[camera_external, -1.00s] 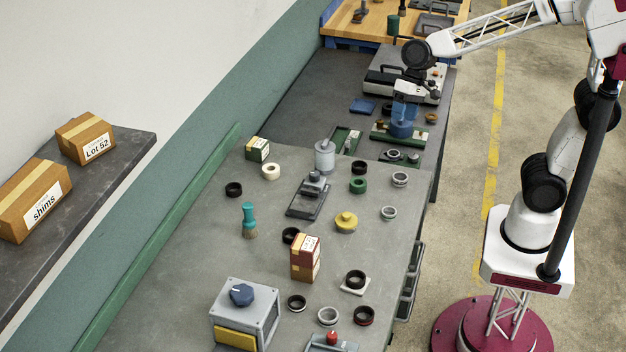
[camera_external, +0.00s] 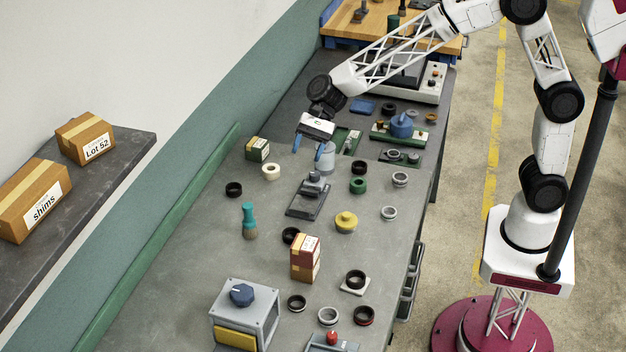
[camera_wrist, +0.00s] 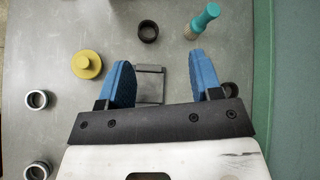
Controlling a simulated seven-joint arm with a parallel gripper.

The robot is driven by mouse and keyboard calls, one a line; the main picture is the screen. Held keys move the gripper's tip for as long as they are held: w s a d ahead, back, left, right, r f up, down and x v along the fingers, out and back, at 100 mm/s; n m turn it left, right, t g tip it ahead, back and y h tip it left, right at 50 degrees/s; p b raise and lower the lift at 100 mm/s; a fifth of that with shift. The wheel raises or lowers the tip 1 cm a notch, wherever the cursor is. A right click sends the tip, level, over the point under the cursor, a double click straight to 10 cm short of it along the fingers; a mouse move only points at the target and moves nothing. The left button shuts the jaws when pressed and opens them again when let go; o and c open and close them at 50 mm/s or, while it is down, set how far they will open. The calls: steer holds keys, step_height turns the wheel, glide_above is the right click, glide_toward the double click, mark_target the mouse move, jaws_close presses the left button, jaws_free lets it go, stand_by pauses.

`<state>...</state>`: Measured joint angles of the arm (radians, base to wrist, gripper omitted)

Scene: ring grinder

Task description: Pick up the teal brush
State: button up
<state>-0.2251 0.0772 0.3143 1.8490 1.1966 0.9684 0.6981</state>
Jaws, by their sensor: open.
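The teal brush (camera_external: 249,219) stands on the grey bench, teal handle up and tan bristles at the bottom. In the wrist view the brush (camera_wrist: 203,21) shows at the top, right of centre, beyond the fingertips. My gripper (camera_external: 311,150) is open and empty, with blue fingers pointing down. In the external view it is above the bench, farther back than the brush and to its right. In the wrist view the gripper (camera_wrist: 165,75) has a wide gap between its fingers, over a dark grey block fixture. The brush is apart from the fingers.
A grey fixture (camera_external: 308,197), a black ring (camera_external: 291,235), a red-brown box (camera_external: 305,258) and a yellow knobbed disc (camera_external: 346,222) stand right of the brush. A black ring (camera_external: 234,189) lies behind it. Bench space left of the brush is clear, up to the green rail (camera_external: 160,238).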

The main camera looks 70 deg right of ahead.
mark_target(249, 204)
steer(key=w+a+f+m+t+y, duration=0.1)
steer(key=w+a+f+m+y, duration=0.1)
steer(key=w+a+f+m, duration=0.3)
steer(key=w+a+f, duration=0.3)
steer(key=w+a, duration=0.2)
steer(key=w, duration=0.1)
steer(key=shift+w+a+f+m+y, duration=0.15)
steer(key=shift+a+m+y, duration=0.1)
steer(key=shift+m+y, duration=0.05)
steer(key=shift+x, duration=1.35)
steer(key=shift+f, duration=0.1)
steer(key=shift+x, duration=2.5)
steer(key=shift+f, duration=0.15)
steer(key=shift+c, duration=0.2)
jaws_close()
